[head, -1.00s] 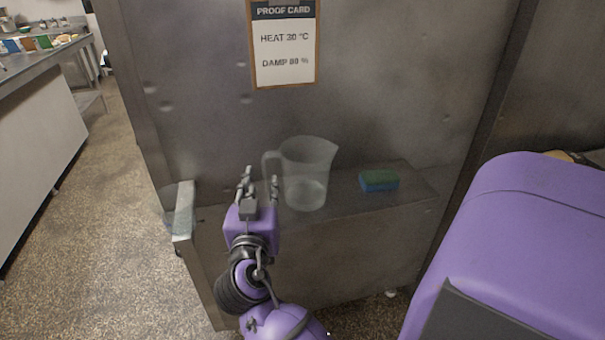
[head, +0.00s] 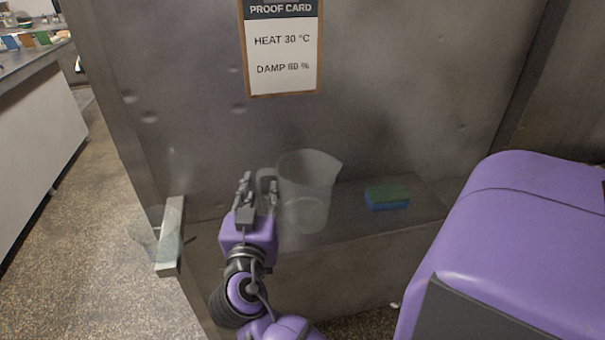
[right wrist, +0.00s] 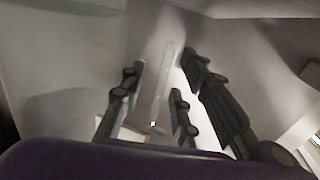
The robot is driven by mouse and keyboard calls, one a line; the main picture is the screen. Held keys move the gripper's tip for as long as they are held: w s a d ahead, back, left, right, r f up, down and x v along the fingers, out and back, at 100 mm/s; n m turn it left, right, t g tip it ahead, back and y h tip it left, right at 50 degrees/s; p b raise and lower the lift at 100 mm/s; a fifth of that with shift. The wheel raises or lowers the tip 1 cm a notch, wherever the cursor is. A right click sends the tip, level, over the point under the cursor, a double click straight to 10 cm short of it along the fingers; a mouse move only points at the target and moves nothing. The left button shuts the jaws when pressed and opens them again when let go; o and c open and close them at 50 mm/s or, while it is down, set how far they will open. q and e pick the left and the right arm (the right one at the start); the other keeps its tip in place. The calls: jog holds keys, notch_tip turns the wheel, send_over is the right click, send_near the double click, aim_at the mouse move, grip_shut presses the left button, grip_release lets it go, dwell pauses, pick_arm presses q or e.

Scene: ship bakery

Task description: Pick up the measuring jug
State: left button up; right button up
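The measuring jug (head: 308,190) is clear and translucent. It stands upright on a narrow steel ledge (head: 345,215) in the head view, its handle (head: 264,180) to the left and its spout to the right. My right gripper (head: 257,185) is open at the jug's handle side, with fingers on either side of the handle. In the right wrist view a pale translucent strip, apparently the handle (right wrist: 166,85), shows between the spread fingers of the gripper (right wrist: 158,88). Contact cannot be made out. My left gripper is not in view.
A green and blue sponge (head: 387,197) lies on the ledge right of the jug. A steel wall with a proof card (head: 282,50) rises behind. Open floor lies to the left.

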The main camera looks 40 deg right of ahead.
jog(key=shift+s+a+r, duration=0.1)
jog(key=shift+s+a, duration=0.05)
jog(key=shift+a, duration=0.1)
jog(key=shift+c, duration=1)
jog(key=shift+d, duration=0.1)
grip_shut()
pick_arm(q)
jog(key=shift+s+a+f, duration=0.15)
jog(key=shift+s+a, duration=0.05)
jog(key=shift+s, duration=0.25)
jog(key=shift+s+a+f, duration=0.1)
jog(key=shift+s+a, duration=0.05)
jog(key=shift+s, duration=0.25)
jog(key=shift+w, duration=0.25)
